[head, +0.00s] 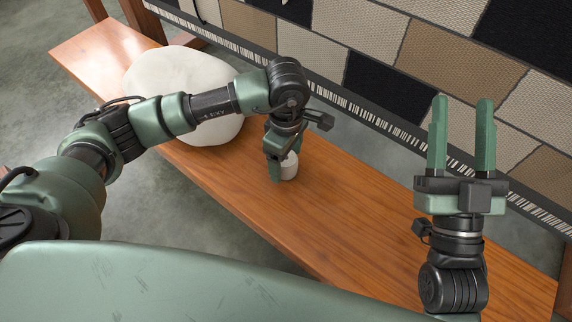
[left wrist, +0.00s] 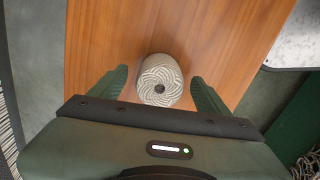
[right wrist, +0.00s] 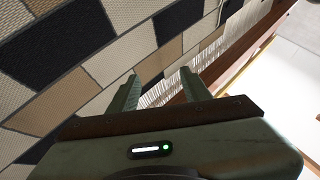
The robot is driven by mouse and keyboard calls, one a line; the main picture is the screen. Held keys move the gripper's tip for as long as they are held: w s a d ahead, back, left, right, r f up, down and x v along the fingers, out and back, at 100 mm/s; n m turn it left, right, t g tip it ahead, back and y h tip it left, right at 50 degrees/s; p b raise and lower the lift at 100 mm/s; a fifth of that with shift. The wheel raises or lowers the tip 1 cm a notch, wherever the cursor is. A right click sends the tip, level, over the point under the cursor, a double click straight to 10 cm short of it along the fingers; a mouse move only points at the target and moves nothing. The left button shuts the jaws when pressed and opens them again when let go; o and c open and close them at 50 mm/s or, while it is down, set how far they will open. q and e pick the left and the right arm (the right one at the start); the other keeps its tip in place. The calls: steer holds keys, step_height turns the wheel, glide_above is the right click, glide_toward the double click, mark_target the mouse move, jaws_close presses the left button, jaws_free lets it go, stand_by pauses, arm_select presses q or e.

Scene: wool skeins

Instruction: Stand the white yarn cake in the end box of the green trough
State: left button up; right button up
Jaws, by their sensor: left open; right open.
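The white yarn cake (head: 290,166) stands on the wooden bench (head: 330,215). In the left wrist view its coiled top with a dark centre hole (left wrist: 160,82) shows. My left gripper (head: 279,152) points down at the cake, its fingers open on either side. In the left wrist view a gap shows between the cake and each finger. My right gripper (head: 461,135) is open and empty, fingers up, above the right part of the bench. I cannot clearly make out the green trough. A dark green panel (left wrist: 296,118) at the right edge of the left wrist view may be part of it.
A large white rounded lump (head: 170,80) is on the bench behind my left arm. A patchwork textile (head: 435,55) with a fringed edge hangs along the far side, near my right gripper. The bench to the right of the cake is clear.

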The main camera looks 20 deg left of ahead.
arm_select(q)
steer(key=shift+f, duration=1.15)
arm_select(e)
steer(key=shift+s+d+r+t+y, duration=0.1)
steer(key=shift+s+r+t+y, duration=0.4)
steer(key=shift+s+r+t, duration=0.6)
steer(key=shift+s+r, duration=0.1)
steer(key=shift+r, duration=0.15)
arm_select(q)
steer(key=c, duration=1.6)
steer(key=shift+r, duration=0.2)
